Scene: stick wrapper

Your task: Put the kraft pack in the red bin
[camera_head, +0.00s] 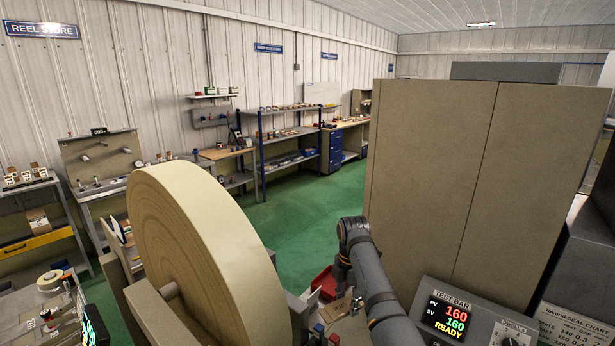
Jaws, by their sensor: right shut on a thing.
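My right arm rises from the bottom edge and bends down at its wrist. My right gripper (343,287) points down in the lower middle, small and partly hidden by my own arm. It is shut on a small tan piece, which looks like the kraft pack (335,309). The pack's outline is hard to make out. The red bin (323,282) is just left of and behind the gripper, partly hidden by it. I cannot tell whether the pack is over the bin or in front of it. My left gripper is out of view.
A large tan reel (205,255) stands to the left of the bin. A tall beige cabinet (450,180) and a test bar panel (455,315) reading 160 stand to the right. Small red and blue items sit beside the bin. Green floor is open behind.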

